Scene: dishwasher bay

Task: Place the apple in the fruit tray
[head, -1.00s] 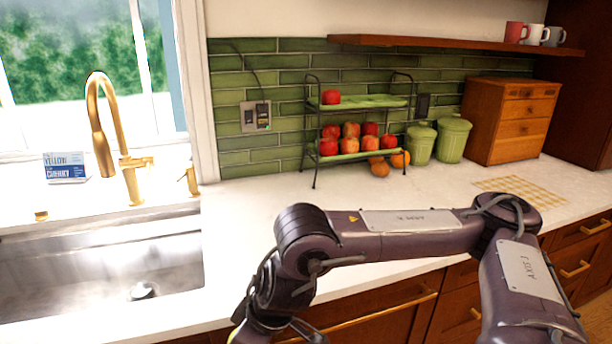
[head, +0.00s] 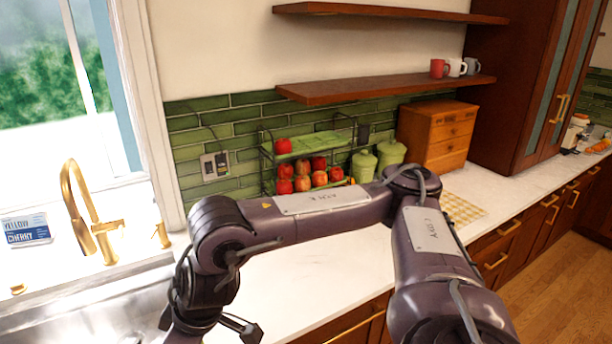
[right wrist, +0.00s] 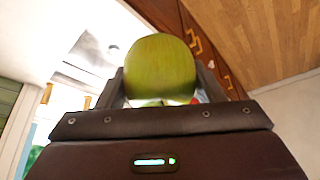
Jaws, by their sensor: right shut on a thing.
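A round yellow-green apple (right wrist: 160,62) fills the middle of the right wrist view. My right gripper (right wrist: 162,82) is shut on it, with a finger on each side. In the head view my right arm reaches across to the lower left; the apple does not show there. The fruit tray is a two-tier black wire stand with a green upper tray (head: 325,143) on the back counter. One red apple (head: 283,146) sits at the upper tray's left end. Several red apples (head: 302,184) fill the lower tier, partly hidden by my arm. My left gripper is out of view.
Two green canisters (head: 390,152) and a wooden drawer box (head: 437,135) stand right of the stand. A wooden shelf (head: 370,85) with mugs hangs above. The sink and gold faucet (head: 85,210) are at left. White counter (head: 300,270) in front is clear.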

